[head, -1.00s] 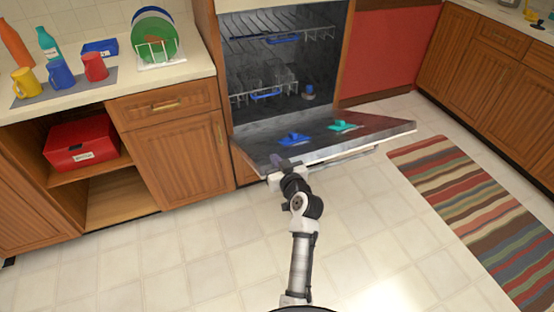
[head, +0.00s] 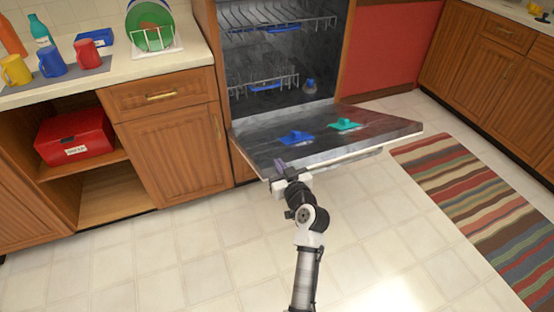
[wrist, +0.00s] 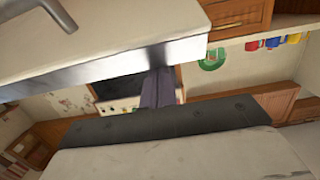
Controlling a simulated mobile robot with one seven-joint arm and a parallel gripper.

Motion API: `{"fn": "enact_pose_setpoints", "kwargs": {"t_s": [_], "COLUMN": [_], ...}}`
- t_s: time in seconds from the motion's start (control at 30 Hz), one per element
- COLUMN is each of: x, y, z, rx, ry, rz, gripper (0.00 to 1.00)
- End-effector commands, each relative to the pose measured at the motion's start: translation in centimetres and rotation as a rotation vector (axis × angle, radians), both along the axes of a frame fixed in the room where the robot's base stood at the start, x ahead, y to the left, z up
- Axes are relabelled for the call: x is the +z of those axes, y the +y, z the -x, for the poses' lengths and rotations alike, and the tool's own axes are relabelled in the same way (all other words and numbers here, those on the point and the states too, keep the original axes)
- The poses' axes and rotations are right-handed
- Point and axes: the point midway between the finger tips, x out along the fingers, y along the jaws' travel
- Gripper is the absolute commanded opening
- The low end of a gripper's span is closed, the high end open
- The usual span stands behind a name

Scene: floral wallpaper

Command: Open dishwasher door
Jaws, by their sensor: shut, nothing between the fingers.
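The dishwasher door (head: 365,133) is swung well down in the head view, its inner face tilted up with its front edge raised above the floor. My gripper (head: 280,165) is at the near left corner of the door's front edge. Its purple fingers are shut and empty, and show in the wrist view (wrist: 158,88). There they lie against or very close to the door's metal edge (wrist: 150,66); contact is not clear. The door's handle (wrist: 58,14) shows at the top left of the wrist view. The dishwasher interior (head: 275,55) is exposed.
A blue piece (head: 296,138) and a teal piece (head: 345,124) lie on the door's inner face. Racks (head: 265,84) are inside. A striped rug (head: 470,190) is to the right. Cabinets (head: 165,150) stand left of the door. The tiled floor in front is clear.

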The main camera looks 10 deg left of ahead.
Motion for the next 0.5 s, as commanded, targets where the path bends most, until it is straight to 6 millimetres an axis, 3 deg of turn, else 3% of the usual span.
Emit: {"fn": "enact_pose_setpoints", "kwargs": {"t_s": [0.03, 0.5], "x": [-1.4, -7.1], "y": [-0.2, -1.6], "z": [0.2, 2.2], "rx": [0.0, 0.001], "ry": [-0.004, -0.023], "rz": [-0.003, -0.017], "gripper": [0.0, 0.0]}}
